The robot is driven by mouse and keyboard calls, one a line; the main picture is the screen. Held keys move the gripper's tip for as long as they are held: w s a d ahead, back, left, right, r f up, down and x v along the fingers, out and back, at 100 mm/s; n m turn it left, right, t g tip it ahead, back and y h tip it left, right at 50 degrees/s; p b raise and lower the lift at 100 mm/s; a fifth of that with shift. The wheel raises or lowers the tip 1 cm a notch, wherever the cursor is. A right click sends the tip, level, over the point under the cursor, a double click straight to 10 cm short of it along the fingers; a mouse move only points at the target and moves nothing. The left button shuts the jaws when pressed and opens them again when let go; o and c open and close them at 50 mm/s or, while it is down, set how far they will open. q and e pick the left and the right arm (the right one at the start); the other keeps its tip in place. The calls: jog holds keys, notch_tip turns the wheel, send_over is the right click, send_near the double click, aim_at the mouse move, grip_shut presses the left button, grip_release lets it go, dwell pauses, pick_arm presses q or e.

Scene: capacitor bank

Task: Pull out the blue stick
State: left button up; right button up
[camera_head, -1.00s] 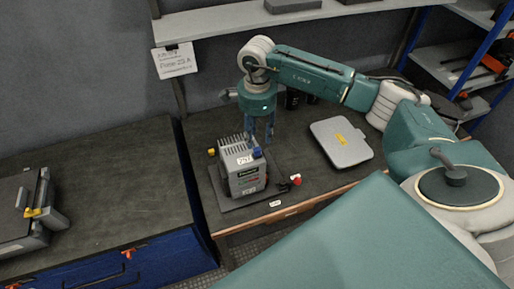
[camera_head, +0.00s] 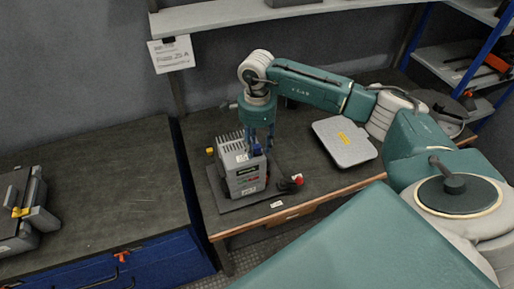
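The blue stick (camera_head: 257,150) shows as a small blue end at the top right edge of a grey box-shaped device (camera_head: 243,178) with a ribbed top. The device stands on a dark base plate on the workbench. My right gripper (camera_head: 260,148) points down over that edge, with its fingertips around or just beside the blue end. Its two fingers look apart. The fingers partly cover the blue end, and I cannot tell whether they touch it. My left gripper is out of view.
A yellow knob (camera_head: 210,151) and a red knob (camera_head: 298,179) sit beside the device. A flat grey case (camera_head: 345,142) lies to its right. A shelf (camera_head: 240,16) runs above the bench. The left bench top (camera_head: 110,190) is mostly clear, with a toolbox (camera_head: 30,205) at its left end.

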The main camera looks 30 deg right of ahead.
aim_at(257, 146)
jog(key=shift+b, duration=0.45)
dwell(0.6)
grip_shut()
jog(key=o, duration=0.6)
grip_release()
jog(key=shift+r, duration=0.3)
notch_tip(257, 146, up, 11)
jog(key=shift+r, duration=0.2)
